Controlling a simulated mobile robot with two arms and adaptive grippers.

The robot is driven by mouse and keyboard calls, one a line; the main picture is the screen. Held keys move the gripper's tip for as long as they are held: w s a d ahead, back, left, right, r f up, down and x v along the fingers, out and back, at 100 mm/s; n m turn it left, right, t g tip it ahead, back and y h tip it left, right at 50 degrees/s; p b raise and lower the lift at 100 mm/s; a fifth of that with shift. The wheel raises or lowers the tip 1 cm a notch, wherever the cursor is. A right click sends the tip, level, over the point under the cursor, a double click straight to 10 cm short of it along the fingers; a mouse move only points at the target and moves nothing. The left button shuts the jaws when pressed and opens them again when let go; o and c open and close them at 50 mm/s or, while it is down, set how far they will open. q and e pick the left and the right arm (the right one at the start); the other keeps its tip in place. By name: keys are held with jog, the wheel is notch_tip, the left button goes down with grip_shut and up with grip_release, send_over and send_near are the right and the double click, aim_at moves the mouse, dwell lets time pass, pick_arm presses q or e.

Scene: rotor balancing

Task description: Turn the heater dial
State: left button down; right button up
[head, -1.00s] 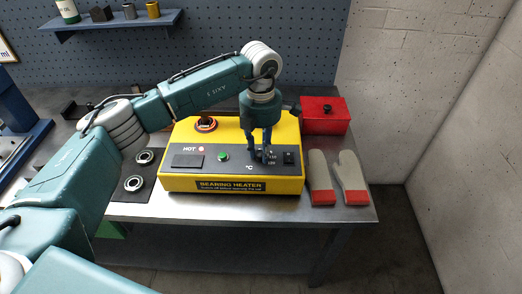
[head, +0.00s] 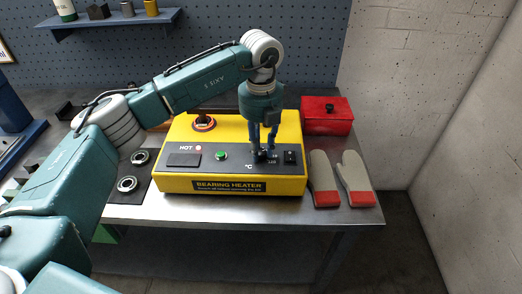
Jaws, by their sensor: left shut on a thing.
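The yellow bearing heater (head: 215,183) stands on the metal bench. Its front panel has a green button (head: 221,155), a "HOT" lamp, a dark rectangular panel and a black switch (head: 290,157) at the right. My left gripper (head: 265,156) points straight down over the panel between the green button and the black switch. Its fingers are shut on the heater dial, which is mostly hidden between the fingertips beside the "°C" mark. My right gripper is not in view.
A red box (head: 327,121) with a black knob stands behind right of the heater. Grey gloves with red cuffs (head: 354,177) lie to its right near the bench edge. Bearings (head: 128,184) sit on a dark mat to the left. A shelf (head: 115,22) hangs on the pegboard.

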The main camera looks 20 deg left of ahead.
aim_at(262, 152)
pick_arm(q)
jog(key=n+b, duration=0.1)
jog(key=n, duration=0.2)
jog(key=n+b, duration=0.1)
jog(key=n, duration=0.2)
jog(key=shift+s+f, duration=0.1)
jog(key=shift+f, duration=0.1)
jog(key=n+b, duration=0.1)
jog(key=n, duration=0.4)
jog(key=shift+d+n, duration=0.1)
jog(key=shift+n, duration=0.3)
jog(key=c, duration=1.5)
grip_release()
jog(key=shift+o, duration=0.2)
jog(key=shift+d+r, duration=0.1)
jog(key=shift+r, duration=0.05)
jog(key=shift+r, duration=0.1)
notch_tip(262, 152, up, 12)
